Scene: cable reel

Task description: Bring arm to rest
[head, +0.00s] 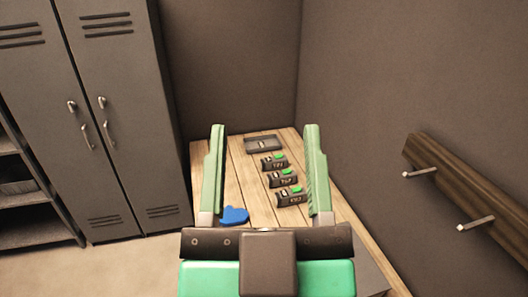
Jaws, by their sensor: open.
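My gripper (262,170) is in the lower middle of the head view. Its two green fingers stand wide apart, with nothing between them that it holds. It appears above a wooden table (238,160), whose top shows between and around the fingers. How high it is above the table I cannot tell. The dark gripper body hides the near part of the table.
On the table are several small dark devices with green tops (283,179), a dark grey box (262,143) and a blue piece (234,215). Grey lockers (125,110) stand left. A wooden rail with metal pegs (460,185) is on the right wall. Bare floor lies lower left.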

